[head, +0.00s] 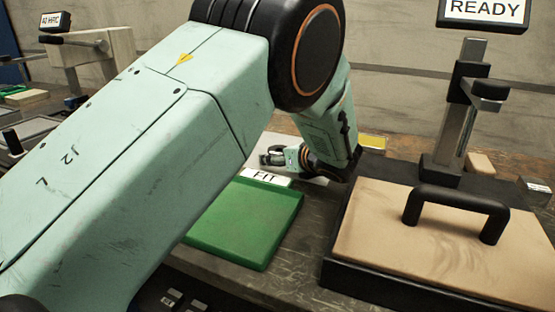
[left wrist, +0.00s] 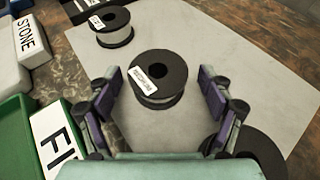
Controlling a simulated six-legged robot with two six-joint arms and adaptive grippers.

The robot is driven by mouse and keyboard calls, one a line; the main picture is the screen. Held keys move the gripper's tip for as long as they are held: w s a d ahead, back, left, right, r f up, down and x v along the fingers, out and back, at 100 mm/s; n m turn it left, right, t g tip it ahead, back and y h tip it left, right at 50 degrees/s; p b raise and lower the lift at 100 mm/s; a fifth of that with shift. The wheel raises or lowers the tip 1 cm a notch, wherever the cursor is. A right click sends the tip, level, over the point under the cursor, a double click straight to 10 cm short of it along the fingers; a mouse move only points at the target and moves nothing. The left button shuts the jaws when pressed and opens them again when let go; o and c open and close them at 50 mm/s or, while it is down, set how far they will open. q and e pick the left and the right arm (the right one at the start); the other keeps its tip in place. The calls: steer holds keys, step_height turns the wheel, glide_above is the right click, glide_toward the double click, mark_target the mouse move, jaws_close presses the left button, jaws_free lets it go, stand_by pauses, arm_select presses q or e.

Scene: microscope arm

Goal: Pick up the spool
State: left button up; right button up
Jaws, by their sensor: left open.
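The spool (left wrist: 158,78) has black round flanges, a pale winding and a white label. In the left wrist view it stands on a light grey mat (left wrist: 225,50), centred just beyond and between my left gripper's fingertips (left wrist: 160,88). The fingers are open, one on each side, with visible gaps to the spool. A second similar spool (left wrist: 110,27) stands farther off at the upper left. A dark round part (left wrist: 258,150) shows at the lower right, partly hidden by the right finger. In the head view my left gripper (head: 288,157) is small, behind the green tray. My right gripper is out of view.
The green tray (head: 245,225) with a FIT label (head: 265,178) lies beside the mat. A STONE label block (left wrist: 30,38) is at the wrist view's upper left. A black-framed box with a tan handled lid (head: 450,245) and a post stand at the right.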

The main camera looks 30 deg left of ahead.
arm_select(q)
steer(key=shift+s+d+r, duration=0.25)
steer(key=shift+s+r, duration=0.05)
steer(key=shift+r, duration=0.1)
steer(key=shift+c, duration=0.9)
steer(key=shift+w+a+f, duration=0.15)
steer(key=shift+f, duration=0.1)
steer(key=c, duration=0.3)
steer(key=shift+r, duration=0.2)
steer(key=c, duration=0.9)
